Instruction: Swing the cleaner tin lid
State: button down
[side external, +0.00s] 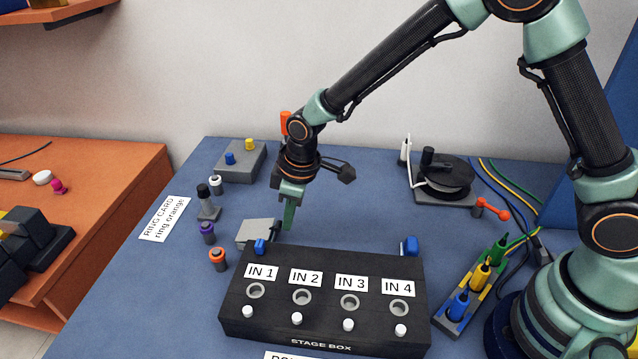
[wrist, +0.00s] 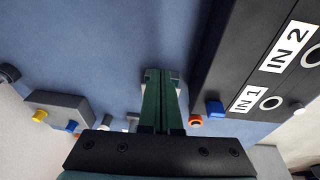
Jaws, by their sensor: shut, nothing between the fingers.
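A low, flat grey box (side external: 257,231), which looks like the cleaner tin, lies on the blue mat behind the left end of the stage box. Its lid looks closed, though the seam is too small to make out. My gripper (side external: 289,226) points down at the right edge of the tin, with its green fingers together and empty; I cannot tell whether they touch it. In the wrist view the shut fingers (wrist: 161,75) cover most of the tin, and only slivers of grey show on either side of them.
The black stage box (side external: 325,295) stands close in front, with blue pieces at its back edge. Several ringed plugs, one orange (side external: 218,258), stand to the left. A grey box with knobs (side external: 240,161) and a black reel (side external: 443,175) stand behind.

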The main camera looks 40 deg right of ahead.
jog(key=shift+s+d+f, duration=0.15)
jog(key=shift+f, duration=0.3)
jog(key=shift+s+d+f, duration=0.1)
jog(key=shift+f, duration=0.3)
dwell(0.3)
jog(key=shift+v, duration=1.05)
jog(key=s+d+r, duration=0.2)
jog(key=r, duration=0.4)
jog(key=s+d+r, duration=0.2)
jog(key=r, duration=0.4)
jog(key=w+a+r, duration=0.2)
jog(key=w+a, duration=0.2)
jog(key=x, duration=1.3)
jog(key=shift+s+a+f, duration=0.3)
jog(key=shift+f, duration=0.05)
